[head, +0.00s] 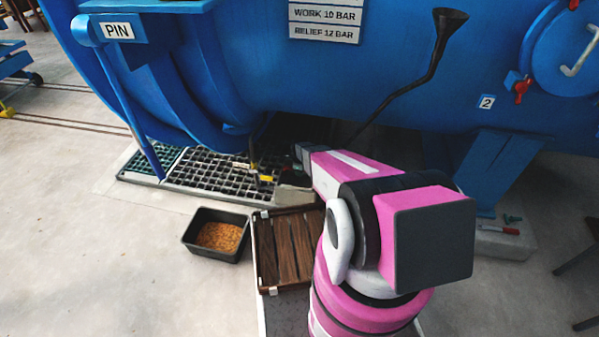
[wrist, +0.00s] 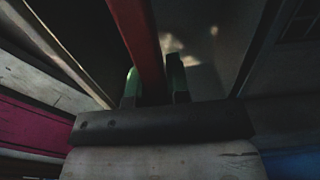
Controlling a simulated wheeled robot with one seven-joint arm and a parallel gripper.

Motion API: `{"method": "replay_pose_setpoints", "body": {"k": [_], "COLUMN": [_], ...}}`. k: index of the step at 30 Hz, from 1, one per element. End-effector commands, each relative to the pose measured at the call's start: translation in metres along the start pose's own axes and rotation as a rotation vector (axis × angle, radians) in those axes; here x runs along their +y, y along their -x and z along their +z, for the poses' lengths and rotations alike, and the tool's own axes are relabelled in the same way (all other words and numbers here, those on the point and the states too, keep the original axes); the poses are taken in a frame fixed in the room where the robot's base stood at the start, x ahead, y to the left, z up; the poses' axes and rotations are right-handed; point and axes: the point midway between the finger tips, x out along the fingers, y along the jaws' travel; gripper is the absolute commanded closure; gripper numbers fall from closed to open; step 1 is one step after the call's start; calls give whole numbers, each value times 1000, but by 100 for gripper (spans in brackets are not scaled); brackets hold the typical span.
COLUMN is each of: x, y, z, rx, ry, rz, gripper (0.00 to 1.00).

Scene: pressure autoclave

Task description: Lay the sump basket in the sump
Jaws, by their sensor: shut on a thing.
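In the wrist view my gripper (wrist: 155,85) has its two green fingers closed on either side of a red bar (wrist: 137,28). The bar runs up and away between them; I cannot tell whether it is part of the sump basket. Beyond the fingers is a dark space with a lit, mottled patch (wrist: 192,52), bounded by a straight edge on the right. In the head view my arm reaches under the blue vessel, beside the floor grating (head: 205,172), and hides the gripper's tips. I cannot clearly make out the basket or the sump there.
The blue vessel (head: 330,95) hangs low over the arm, with a black funnel pipe (head: 437,58) on its front. A black tray of orange grains (head: 218,236) and a wooden slatted crate (head: 284,247) stand before the grating.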

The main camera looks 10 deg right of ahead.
Motion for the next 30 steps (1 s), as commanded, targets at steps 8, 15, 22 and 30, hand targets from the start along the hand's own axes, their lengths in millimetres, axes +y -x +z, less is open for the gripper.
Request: {"method": "replay_pose_setpoints", "body": {"k": [8,15,22,30], "x": [0,0,0,0], "y": [-6,-11,-16,-21], "z": [0,0,0,0], "rx": [0,0,0,0], "ry": [0,0,0,0], "rz": [0,-1,-1,-1], "gripper": [100,100,100,100]}}
